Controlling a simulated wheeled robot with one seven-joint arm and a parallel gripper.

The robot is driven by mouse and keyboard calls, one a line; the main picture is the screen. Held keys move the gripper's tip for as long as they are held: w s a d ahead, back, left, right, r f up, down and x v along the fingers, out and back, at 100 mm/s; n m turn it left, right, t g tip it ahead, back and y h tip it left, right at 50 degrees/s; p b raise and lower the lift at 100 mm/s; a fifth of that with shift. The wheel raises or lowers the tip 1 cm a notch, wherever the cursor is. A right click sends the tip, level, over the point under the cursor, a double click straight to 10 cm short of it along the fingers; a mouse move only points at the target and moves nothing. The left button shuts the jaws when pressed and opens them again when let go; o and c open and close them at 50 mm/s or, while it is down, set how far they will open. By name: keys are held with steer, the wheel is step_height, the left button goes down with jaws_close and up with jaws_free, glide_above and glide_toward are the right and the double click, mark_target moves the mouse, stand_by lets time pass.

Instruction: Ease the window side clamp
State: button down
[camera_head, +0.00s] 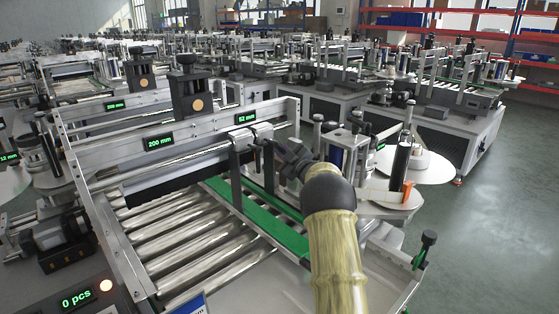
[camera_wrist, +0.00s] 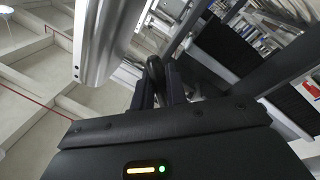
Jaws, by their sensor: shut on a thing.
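My gripper (camera_head: 283,152) is at the right end of the near labeller's cross rail, beside a grey metal clamp block (camera_head: 259,136). In the wrist view my gripper (camera_wrist: 160,86) has its two dark fingers closed around a black rounded clamp handle (camera_wrist: 153,68). The gripper hides most of this handle in the head view. A bright metal rail (camera_wrist: 100,40) runs close by on the left of the wrist view. I cannot tell from the frames how tight the clamp is.
Green guide strips (camera_head: 245,215) and steel rollers (camera_head: 180,235) lie below the rail. Displays read 200 mm (camera_head: 159,142) and 52 mm (camera_head: 246,118). A label reel (camera_head: 392,194) stands close right of my arm. Open floor (camera_head: 480,230) lies further right.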

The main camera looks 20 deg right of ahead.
steer(key=shift+d, duration=0.1)
stand_by(0.4)
steer(key=c, duration=1.5)
jaws_free()
steer(key=b+v, duration=0.3)
steer(key=v, duration=1.4)
steer(key=shift+s+b, duration=0.2)
steer(key=shift+b, duration=0.2)
